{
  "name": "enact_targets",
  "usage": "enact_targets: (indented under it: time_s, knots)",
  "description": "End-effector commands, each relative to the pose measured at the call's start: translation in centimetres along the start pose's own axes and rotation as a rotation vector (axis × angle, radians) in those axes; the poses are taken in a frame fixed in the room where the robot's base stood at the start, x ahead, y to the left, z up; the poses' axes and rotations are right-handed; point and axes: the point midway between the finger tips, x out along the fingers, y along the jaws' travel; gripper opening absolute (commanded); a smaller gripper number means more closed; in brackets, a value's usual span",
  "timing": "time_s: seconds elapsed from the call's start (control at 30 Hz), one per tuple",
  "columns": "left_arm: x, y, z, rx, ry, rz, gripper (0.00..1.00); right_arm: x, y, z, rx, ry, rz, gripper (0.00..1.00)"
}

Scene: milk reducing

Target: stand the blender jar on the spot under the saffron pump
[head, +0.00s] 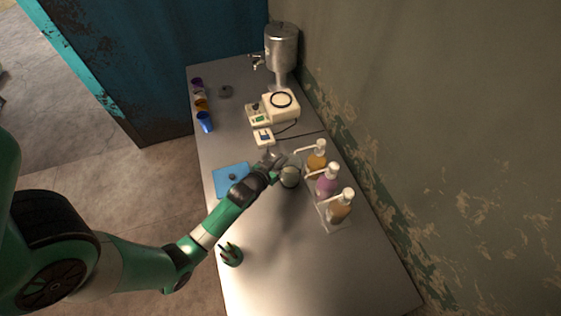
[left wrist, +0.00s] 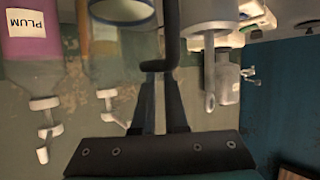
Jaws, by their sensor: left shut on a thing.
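The blender jar (head: 290,177) is a small greenish, see-through vessel beside the pump bottles in the head view. My left gripper (head: 274,165) is shut on that handle. Whether the jar touches the table is unclear. Three pump bottles stand to its right: a far amber one (head: 317,161), the plum one (head: 326,186) and a near amber one (head: 339,211). I cannot read which amber bottle is saffron. My right gripper is not in view.
A clear stand (head: 335,227) holds the bottles. A blue mat (head: 226,182) lies left of the gripper. A small green holder (head: 231,259) stands in front; the front-right table is clear.

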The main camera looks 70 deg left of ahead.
Motion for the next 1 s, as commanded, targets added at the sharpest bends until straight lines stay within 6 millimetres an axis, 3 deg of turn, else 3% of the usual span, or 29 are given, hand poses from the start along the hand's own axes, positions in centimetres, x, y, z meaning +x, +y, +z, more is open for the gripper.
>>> enact_targets:
  time_s: [0.1, 0.33, 0.4, 0.53, 0.87, 1.0]
  knots:
    - [0.4, 0.0, 0.9, 0.001, 0.002, 0.0, 0.0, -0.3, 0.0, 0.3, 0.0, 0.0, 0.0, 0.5]
    - [0.5, 0.0, 0.9, 0.0, 0.003, 0.001, 0.0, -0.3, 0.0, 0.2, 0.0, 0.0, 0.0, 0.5]
    - [0.5, 0.0, 1.1, 0.001, 0.0, 0.0, 0.2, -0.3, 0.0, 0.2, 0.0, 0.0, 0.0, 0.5]
    - [0.5, 0.0, 1.1, 0.001, 0.0, 0.0, 0.43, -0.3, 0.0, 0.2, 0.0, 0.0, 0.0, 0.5]
    - [0.2, 0.0, 1.0, 0.001, 0.0, 0.0, 0.43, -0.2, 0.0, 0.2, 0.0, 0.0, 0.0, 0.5]
    - [-1.6, 0.0, 1.0, 0.001, -0.001, 0.001, 0.43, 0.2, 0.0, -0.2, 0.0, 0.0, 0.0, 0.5]
